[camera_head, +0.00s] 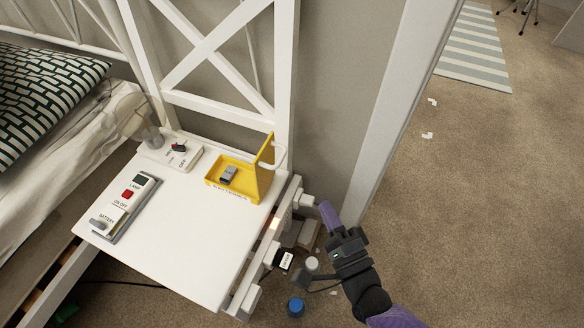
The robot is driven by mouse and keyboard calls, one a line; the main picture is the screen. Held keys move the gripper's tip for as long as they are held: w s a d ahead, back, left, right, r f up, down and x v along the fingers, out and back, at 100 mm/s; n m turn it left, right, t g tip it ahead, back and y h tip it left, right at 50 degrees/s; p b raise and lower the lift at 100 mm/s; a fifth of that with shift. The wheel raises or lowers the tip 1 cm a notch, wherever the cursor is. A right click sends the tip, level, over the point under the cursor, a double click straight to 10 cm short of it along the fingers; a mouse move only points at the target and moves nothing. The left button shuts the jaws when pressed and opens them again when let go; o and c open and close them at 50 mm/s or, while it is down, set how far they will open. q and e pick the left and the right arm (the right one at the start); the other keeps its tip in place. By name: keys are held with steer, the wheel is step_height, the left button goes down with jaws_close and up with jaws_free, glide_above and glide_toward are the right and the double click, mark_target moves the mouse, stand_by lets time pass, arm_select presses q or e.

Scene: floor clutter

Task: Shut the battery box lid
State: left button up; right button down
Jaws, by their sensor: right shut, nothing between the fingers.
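The yellow box (217,181) stands at the back right of the white tabletop. I take it as the battery box. Its lid (265,172) stands upright on the box's right side, so the box is open. A pale handle or loop shows on the lid's right. A small grey item (228,175) lies inside. My right gripper (328,214) is shut and empty, beyond the table's right edge. It is right of and nearer than the box, apart from the lid. My left gripper is out of view.
A grey-white device (125,207) with a red button lies at the tabletop's left. A white switch panel (170,153) is at the back. White posts and wall stand behind. Small items, including a blue-topped one (295,307), lie on the floor below my right gripper.

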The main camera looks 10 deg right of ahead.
arm_select(q)
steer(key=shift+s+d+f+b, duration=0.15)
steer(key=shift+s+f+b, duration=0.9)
steer(key=shift+b, duration=0.2)
arm_select(e)
steer(key=w+a+r, duration=0.2)
steer(key=w+a, duration=0.3)
steer(key=w, duration=0.3)
steer(key=shift+w+a, duration=0.2)
steer(key=shift+w, duration=0.15)
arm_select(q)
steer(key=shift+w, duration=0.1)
